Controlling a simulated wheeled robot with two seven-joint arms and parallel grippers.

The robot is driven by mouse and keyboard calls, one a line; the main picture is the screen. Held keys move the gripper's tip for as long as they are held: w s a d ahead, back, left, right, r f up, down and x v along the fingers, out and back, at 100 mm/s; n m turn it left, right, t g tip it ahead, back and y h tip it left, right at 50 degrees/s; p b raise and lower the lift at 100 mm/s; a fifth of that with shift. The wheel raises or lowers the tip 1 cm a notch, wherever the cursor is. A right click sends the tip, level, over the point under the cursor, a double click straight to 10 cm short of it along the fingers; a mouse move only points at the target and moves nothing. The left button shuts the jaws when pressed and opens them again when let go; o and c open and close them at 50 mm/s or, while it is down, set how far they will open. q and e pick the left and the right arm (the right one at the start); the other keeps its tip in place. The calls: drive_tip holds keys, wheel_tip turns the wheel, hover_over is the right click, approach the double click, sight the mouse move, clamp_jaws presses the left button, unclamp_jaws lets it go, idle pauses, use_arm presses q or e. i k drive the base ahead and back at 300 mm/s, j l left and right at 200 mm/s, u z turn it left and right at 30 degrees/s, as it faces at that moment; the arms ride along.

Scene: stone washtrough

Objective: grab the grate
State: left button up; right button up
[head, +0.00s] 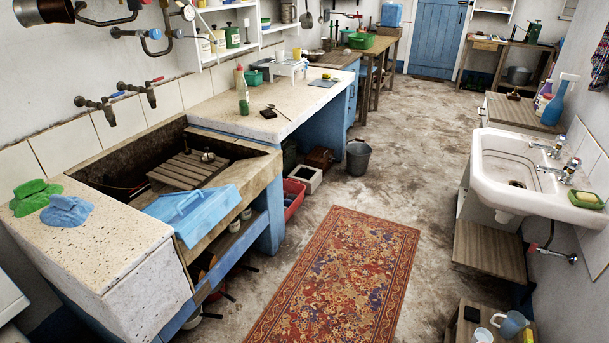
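A wooden slatted grate (182,174) lies in the stone washtrough (262,160) at the left of the head view. It looks tilted or flat across the basin; I cannot tell which. A small dark metal piece (208,156) shows at its right side, on or just above it. Neither of my grippers is in view.
Green and blue cloths (66,211) lie on the speckled slab left of the trough. Wall taps (100,108) stick out above the basin. A patterned rug (340,275) covers the floor right of the trough. A grey bucket (358,158) stands beyond, and a white sink (520,170) is at right.

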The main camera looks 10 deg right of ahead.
sight(306, 173)
drive_tip(key=i+z, duration=0.15)
drive_tip(key=i, duration=0.4)
drive_tip(key=i+l+z, duration=0.15)
drive_tip(key=i+z, duration=0.2)
drive_tip(key=i, duration=0.4)
drive_tip(key=i+z, duration=0.35)
drive_tip(key=i, duration=0.4)
drive_tip(key=i+j+z, duration=0.25)
drive_tip(key=i+z, duration=0.15)
drive_tip(key=i, duration=0.3)
drive_tip(key=i+z, duration=0.1)
drive_tip(key=i, duration=0.65)
drive_tip(key=i+j+z, duration=0.1)
drive_tip(key=i, duration=0.65)
drive_tip(key=i+j+z, duration=0.1)
drive_tip(key=i, duration=0.6)
drive_tip(key=i+l+u, duration=0.15)
drive_tip(key=i+u, duration=0.35)
drive_tip(key=i+l+u, duration=0.45)
drive_tip(key=j, duration=0.1)
